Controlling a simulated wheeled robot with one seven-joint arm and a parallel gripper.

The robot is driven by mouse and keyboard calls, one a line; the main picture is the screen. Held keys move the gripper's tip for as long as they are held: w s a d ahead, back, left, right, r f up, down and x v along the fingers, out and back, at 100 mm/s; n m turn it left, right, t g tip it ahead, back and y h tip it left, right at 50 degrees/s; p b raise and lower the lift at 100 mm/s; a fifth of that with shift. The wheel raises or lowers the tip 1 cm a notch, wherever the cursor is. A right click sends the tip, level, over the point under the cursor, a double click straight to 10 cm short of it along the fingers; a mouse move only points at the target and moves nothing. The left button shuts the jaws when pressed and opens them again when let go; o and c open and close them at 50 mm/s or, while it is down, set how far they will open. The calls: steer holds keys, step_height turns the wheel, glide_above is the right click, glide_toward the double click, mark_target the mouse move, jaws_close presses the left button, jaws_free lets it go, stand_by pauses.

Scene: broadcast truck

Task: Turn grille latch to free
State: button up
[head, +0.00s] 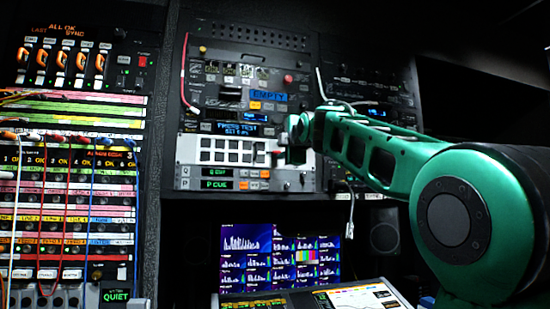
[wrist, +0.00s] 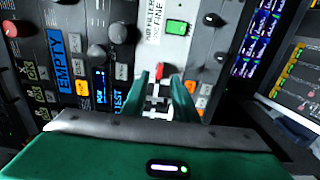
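The silver grille panel (head: 183,150) with dark rectangular openings is set in the rack's middle bay in the head view. A small red piece, which looks like its latch (head: 277,152), is at the panel's right end. In the wrist view the red latch (wrist: 163,71) shows between the tips of my gripper (wrist: 159,78). The two green fingers stand apart on either side of it; I cannot tell whether they touch it. In the head view my gripper (head: 288,150) is at the panel's right end, partly hidden by my wrist.
Above the grille are a blue "EMPTY" label (head: 268,96) and knobs. In the wrist view a grey knob (wrist: 122,33) and a green-lit "FINE" module (wrist: 177,27) are close by. Below are display strips (head: 217,185), monitors (head: 247,255) and a hanging cable (head: 350,210).

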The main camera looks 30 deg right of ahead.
mark_target(278, 153)
steer(key=shift+x, duration=2.55)
jaws_close()
